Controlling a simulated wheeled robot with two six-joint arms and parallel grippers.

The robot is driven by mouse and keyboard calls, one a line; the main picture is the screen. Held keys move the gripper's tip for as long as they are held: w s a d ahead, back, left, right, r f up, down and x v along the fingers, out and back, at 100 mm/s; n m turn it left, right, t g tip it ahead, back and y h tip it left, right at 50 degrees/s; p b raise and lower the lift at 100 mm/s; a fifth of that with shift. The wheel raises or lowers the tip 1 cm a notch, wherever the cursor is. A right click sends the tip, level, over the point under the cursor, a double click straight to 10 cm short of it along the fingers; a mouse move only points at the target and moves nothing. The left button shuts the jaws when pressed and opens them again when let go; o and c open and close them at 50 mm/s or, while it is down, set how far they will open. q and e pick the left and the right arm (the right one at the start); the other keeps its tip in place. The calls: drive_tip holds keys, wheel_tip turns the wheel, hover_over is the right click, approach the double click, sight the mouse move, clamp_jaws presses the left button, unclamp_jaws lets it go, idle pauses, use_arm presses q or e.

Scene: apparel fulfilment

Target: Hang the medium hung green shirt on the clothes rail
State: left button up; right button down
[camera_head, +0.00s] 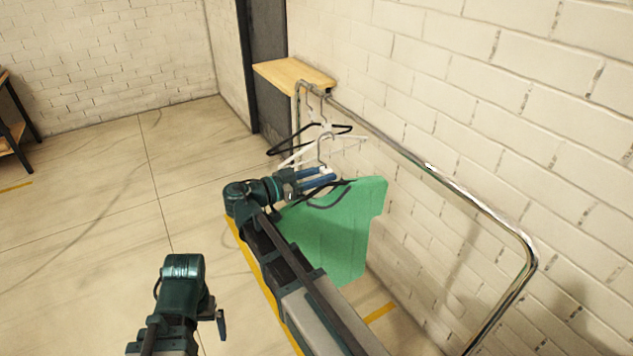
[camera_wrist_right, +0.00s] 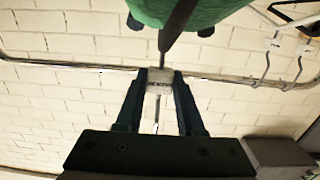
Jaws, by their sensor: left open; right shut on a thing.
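The green shirt (camera_head: 335,230) hangs from a dark hanger (camera_head: 345,184) with a grey hook (camera_head: 323,143). My right gripper (camera_head: 328,175) is shut on the hanger's neck, and the shirt hangs below it. In the right wrist view, the right gripper (camera_wrist_right: 160,80) closes on a pale neck piece, with the shirt (camera_wrist_right: 190,10) at the top. The chrome clothes rail (camera_head: 430,168) runs along the wall. In the head view the hook appears left of and below the rail; I cannot tell their exact gap. My left gripper (camera_head: 221,322) is low at the left, empty and partly hidden.
A black hanger (camera_head: 290,142) and a white hanger (camera_head: 300,152) hang at the rail's far end, close to the held hook. A wooden shelf (camera_head: 285,72) stands beyond them. The brick wall is close behind the rail. The nearer rail is bare.

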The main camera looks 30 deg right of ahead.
sight(335, 189)
drive_tip(key=shift+s+a+f, duration=0.25)
drive_tip(key=shift+a, duration=0.4)
drive_tip(key=shift+s+a+f, duration=0.25)
drive_tip(key=shift+a, duration=0.35)
drive_tip(key=d, duration=0.6)
drive_tip(key=w+d, duration=0.1)
drive_tip(key=d, duration=1.3)
drive_tip(key=shift+w, duration=0.35)
drive_tip(key=shift+f+b, duration=0.7)
drive_tip(key=shift+b, duration=0.1)
drive_tip(key=shift+f+b, duration=0.65)
drive_tip(key=shift+c, duration=2.2)
unclamp_jaws()
drive_tip(key=shift+a, duration=0.1)
drive_tip(key=a, duration=0.9)
drive_tip(key=s+a+r+p, duration=0.1)
drive_tip(key=a, duration=0.3)
drive_tip(key=shift+s+a, duration=0.1)
drive_tip(key=shift+a, duration=0.2)
